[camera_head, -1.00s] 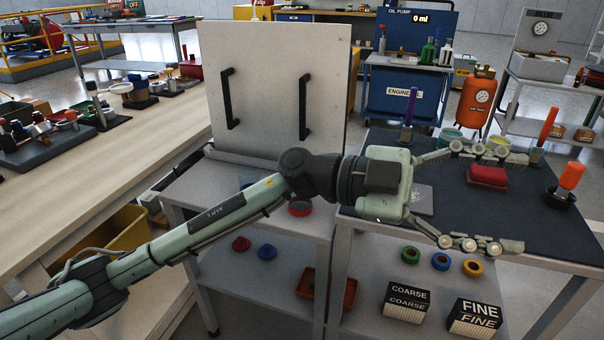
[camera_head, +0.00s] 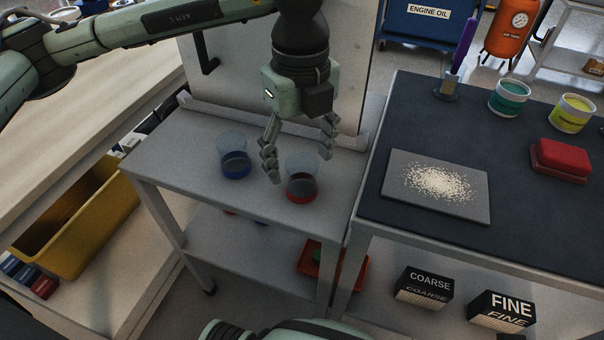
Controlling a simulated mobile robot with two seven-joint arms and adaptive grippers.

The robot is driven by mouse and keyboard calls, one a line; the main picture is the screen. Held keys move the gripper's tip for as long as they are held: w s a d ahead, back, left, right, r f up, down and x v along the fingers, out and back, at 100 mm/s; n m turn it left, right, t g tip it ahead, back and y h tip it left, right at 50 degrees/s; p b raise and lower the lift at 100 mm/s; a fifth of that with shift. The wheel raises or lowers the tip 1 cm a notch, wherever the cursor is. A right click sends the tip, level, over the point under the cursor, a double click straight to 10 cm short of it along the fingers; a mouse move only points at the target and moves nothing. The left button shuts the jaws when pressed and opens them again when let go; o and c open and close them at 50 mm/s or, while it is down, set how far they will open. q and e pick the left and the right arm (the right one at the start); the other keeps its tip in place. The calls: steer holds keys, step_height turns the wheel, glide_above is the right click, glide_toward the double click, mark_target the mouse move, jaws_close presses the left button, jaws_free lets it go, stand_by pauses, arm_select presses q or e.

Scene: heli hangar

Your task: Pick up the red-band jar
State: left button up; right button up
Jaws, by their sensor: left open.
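The red-band jar (camera_head: 301,188) is a clear cup with a red band at its base. It stands upright on the light grey cart top. A similar clear jar with a blue band (camera_head: 236,170) stands to its left. My left gripper (camera_head: 298,167) points down with its fingers spread, one on each side of the red-band jar's rim in the picture. It is open and holds nothing. I cannot tell whether the fingertips are lower than the rim or touch the glass. My right gripper is not in view.
An upright white panel (camera_head: 350,70) with dark handles stands behind the jars. To the right, a dark-topped table (camera_head: 400,120) bears a grey plate with pale grains (camera_head: 393,186), a red block (camera_head: 562,156) and two tubs. The cart's front is clear.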

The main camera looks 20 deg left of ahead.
arm_select(q)
step_height(320, 180, down, 5)
steer(key=shift+r, duration=0.15)
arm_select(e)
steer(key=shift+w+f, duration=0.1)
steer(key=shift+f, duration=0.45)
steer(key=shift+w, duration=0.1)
arm_select(q)
steer(key=shift+c, duration=1.1)
steer(key=c, duration=1.1)
steer(key=shift+o, duration=0.2)
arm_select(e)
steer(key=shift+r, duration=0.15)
arm_select(q)
steer(key=shift+r, duration=0.15)
